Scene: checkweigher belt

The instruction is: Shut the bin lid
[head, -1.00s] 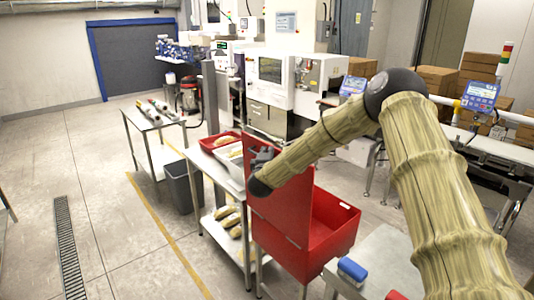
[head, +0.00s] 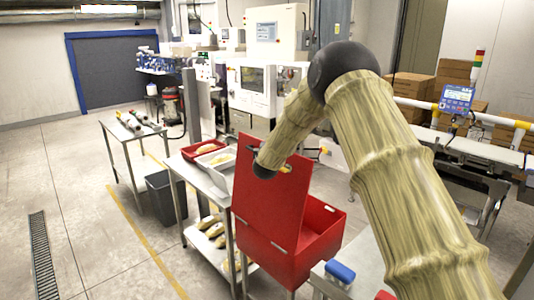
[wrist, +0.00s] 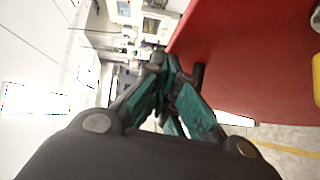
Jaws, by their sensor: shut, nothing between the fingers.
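The red bin (head: 325,222) stands with its red lid (head: 265,208) raised, nearly upright. The bin is open on the right side of the lid. My gripper is largely hidden behind my wrist in the head view, at the upper part of the lid. In the wrist view my gripper (wrist: 170,72) is shut and empty, its fingers close together beside the red lid surface (wrist: 245,55). I cannot tell whether the fingertips touch the lid.
A metal table with a red tray (head: 203,148) and a white tray (head: 216,160) stands left of the bin. A grey waste bin (head: 164,197) is farther left.

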